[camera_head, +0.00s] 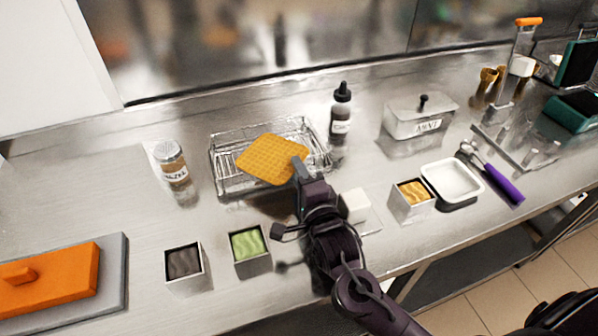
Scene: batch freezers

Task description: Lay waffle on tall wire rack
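The golden waffle (268,158) is over the tall wire rack (227,181), tilted, with its right corner at my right gripper's fingertips. I cannot tell whether the waffle touches the rack. The wire rack stands on the steel counter, and the waffle covers much of its middle. My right gripper (300,172) comes in from the lower right and is shut on the waffle's right corner. My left gripper does not show.
A shaker jar (172,163) stands left of the rack, and a dark bottle (341,115) stands behind its right side. Small tubs with dark (184,265) and green (248,246) contents sit in front. A lidded container (418,117) is to the right.

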